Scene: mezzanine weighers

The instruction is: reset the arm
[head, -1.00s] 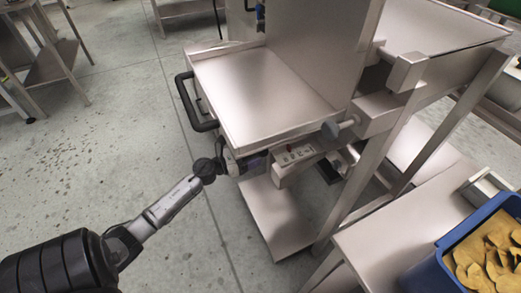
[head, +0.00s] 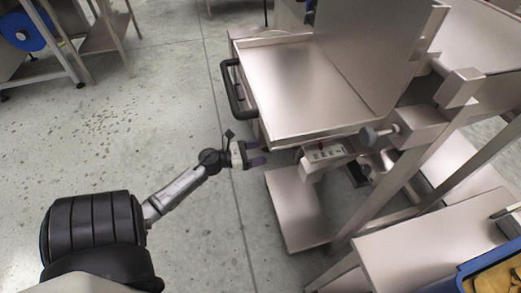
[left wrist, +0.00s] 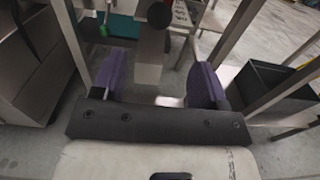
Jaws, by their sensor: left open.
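My left arm comes in from the left in the head view. My left gripper (head: 257,153) is open and empty, beside the front left corner of the steel weigher and apart from it. Its two purple-lined fingers also show in the left wrist view (left wrist: 160,88), spread apart with nothing between them. My right gripper is in neither view.
The steel weigher (head: 295,95) has a black handle (head: 234,90) at its left and a small button panel (head: 326,152) below its tray. A steel table (head: 430,243) with a blue crate (head: 467,282) stands at lower right. Open floor lies left.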

